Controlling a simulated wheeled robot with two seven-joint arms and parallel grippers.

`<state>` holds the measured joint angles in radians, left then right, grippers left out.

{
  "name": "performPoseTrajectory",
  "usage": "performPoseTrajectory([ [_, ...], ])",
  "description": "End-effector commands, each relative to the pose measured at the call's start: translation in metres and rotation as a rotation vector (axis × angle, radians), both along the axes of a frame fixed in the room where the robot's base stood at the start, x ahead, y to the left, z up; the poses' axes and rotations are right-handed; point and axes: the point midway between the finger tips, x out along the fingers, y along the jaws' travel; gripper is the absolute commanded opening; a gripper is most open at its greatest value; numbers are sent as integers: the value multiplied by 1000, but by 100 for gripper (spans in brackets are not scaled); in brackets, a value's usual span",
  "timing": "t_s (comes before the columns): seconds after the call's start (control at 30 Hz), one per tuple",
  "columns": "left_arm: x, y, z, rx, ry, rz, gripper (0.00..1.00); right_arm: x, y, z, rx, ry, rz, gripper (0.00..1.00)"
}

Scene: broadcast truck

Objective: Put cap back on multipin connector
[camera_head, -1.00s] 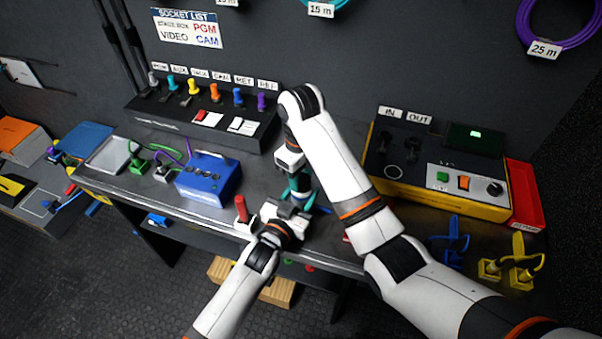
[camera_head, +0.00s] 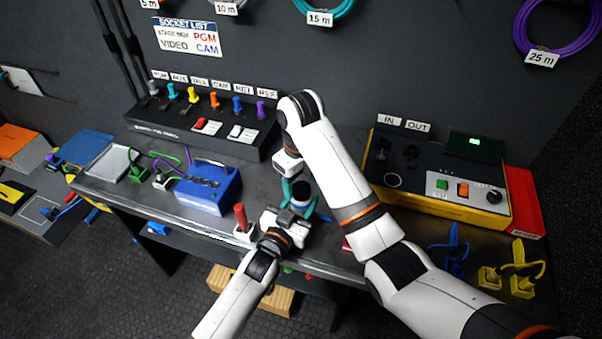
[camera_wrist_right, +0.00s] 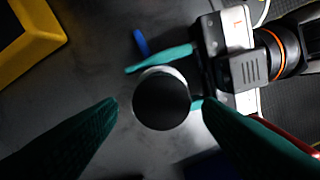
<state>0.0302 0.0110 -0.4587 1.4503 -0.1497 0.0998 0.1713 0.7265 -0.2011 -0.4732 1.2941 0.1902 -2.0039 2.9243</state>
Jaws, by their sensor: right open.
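A round dark disc with a pale rim, which looks like the cap (camera_wrist_right: 160,100), sits between the spread teal fingers of my right gripper (camera_wrist_right: 160,112). It also shows in the head view (camera_head: 301,190). My right gripper is open around it, with a gap on both sides. My left gripper (camera_wrist_right: 165,85) comes in from the right of the wrist view, its teal fingers on either side of the upright piece under the disc, which appears to be the connector. That piece is mostly hidden by the disc, so how the two fit together cannot be seen.
A blue box (camera_head: 208,187) and a red-handled item (camera_head: 241,218) stand left of my left gripper. A socket panel (camera_head: 200,125) is behind. A yellow-edged control unit (camera_head: 440,180) stands to the right. Blue and yellow connectors (camera_head: 520,275) are near the right front.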

Motion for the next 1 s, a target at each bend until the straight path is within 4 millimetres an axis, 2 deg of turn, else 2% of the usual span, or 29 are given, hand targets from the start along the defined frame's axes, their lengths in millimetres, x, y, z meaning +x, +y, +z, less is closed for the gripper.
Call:
performPoseTrajectory([
  [0.17, 0, 0, 0, 0, 1, 0, 0, 12, 8, 24, 20, -65, 278, 60],
  [0.4, 0, 0, 0, 0, 1, 0, 0, 18, 20, 42, -12, -126, 891, 60],
  [1.0, 0, 0, 0, 0, 1, 0, 0, 16, 35, 69, -161, -158, 2415, 60],
])
